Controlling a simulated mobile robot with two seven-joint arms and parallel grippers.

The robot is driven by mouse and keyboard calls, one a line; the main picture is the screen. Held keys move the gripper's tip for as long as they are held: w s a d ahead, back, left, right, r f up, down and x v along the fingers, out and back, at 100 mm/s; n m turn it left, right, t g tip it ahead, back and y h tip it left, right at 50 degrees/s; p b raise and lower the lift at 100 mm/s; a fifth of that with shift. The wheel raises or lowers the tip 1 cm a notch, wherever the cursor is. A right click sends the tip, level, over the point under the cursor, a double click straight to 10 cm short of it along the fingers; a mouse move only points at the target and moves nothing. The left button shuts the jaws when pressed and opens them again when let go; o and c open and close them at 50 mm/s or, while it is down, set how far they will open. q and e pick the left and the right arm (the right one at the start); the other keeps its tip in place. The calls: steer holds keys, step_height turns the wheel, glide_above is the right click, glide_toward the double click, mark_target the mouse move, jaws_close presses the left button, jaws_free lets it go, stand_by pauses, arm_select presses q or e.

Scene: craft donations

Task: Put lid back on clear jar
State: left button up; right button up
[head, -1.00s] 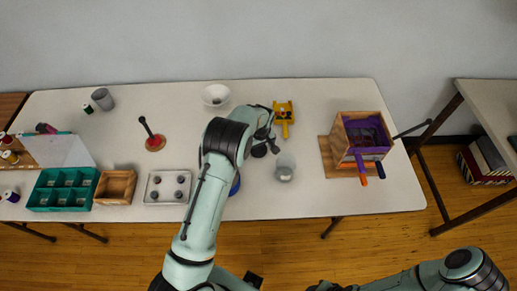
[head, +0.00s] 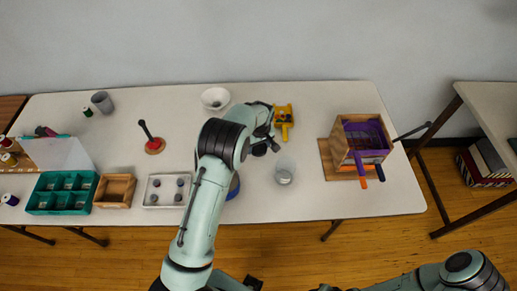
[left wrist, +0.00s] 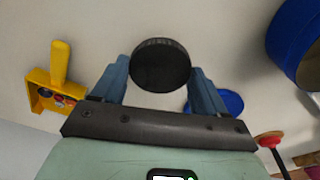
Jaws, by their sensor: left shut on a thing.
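The clear jar (head: 285,172) stands upright on the table near its front edge, with nothing on its top that I can make out. My left gripper (head: 268,146) is above the table, just behind and left of the jar. In the left wrist view, my left gripper (left wrist: 160,78) is shut on a round black lid (left wrist: 160,65), gripped at its sides. The lid (head: 259,150) shows as a small dark disc in the head view. The jar is not seen in the left wrist view.
A yellow tool (head: 284,117) lies just behind the jar. A blue container (head: 234,187) is partly hidden by my left arm. A wooden box with purple and orange handles (head: 361,142) stands to the right. A white bowl (head: 215,98) is at the back. Table between jar and box is clear.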

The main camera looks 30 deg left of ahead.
mark_target(259, 148)
arm_select(q)
step_height(259, 148, up, 17)
steer(key=p, duration=0.1)
stand_by(0.4)
